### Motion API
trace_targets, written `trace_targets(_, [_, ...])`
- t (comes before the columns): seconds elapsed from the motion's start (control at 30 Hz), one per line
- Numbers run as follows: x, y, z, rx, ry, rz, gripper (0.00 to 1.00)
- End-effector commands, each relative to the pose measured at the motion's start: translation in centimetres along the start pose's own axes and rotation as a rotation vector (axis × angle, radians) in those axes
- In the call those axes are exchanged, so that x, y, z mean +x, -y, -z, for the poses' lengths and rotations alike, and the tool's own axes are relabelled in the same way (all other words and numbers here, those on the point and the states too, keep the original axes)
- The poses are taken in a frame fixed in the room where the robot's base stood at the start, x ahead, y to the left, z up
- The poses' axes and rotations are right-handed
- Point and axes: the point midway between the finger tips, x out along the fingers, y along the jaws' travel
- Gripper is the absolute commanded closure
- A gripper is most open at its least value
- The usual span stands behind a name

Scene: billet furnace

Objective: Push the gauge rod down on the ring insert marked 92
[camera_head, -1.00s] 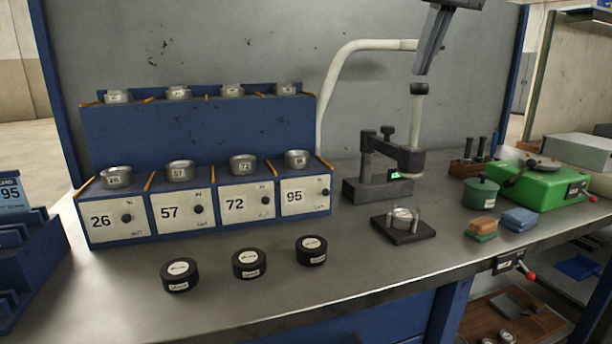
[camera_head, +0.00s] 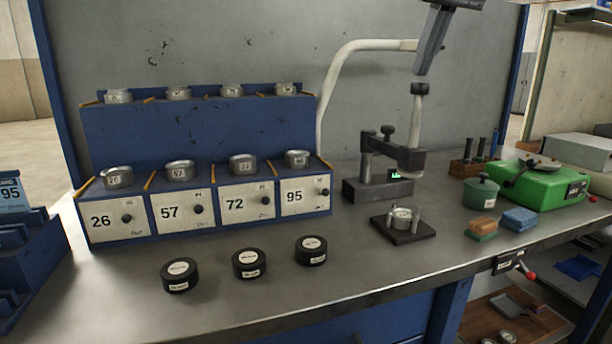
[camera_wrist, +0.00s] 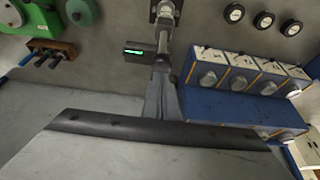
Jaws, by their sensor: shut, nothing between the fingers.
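My gripper (camera_head: 427,72) is shut and empty, pointing down at the top right. Its tip is just above the black cap (camera_head: 419,88) of a pale upright rod, which I take for the gauge rod (camera_head: 416,112). I cannot tell whether they touch. The rod runs down to the arm of a dark gauge stand (camera_head: 365,190) with a small lit green display (camera_head: 396,175). A metal ring insert (camera_head: 402,214) sits between pins on a black plate (camera_head: 397,236) in front of the stand. Its number is too small to read. In the wrist view the stand (camera_wrist: 141,51) also shows.
A blue rack (camera_head: 200,125) at left holds two rows of metal rings over drawers marked 26, 57, 72 and 95. Three black pucks (camera_head: 249,263) lie in front. A green scale (camera_head: 540,185), a green pot (camera_head: 481,191) and two sponges (camera_head: 519,219) stand at right.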

Motion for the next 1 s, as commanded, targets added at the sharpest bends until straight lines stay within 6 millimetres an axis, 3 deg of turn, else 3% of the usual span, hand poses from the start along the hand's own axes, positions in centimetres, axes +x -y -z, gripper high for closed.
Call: trace_targets(1.0, [3.6, 0.0, -1.5, 0.0, 0.001, 0.0, 1.0])
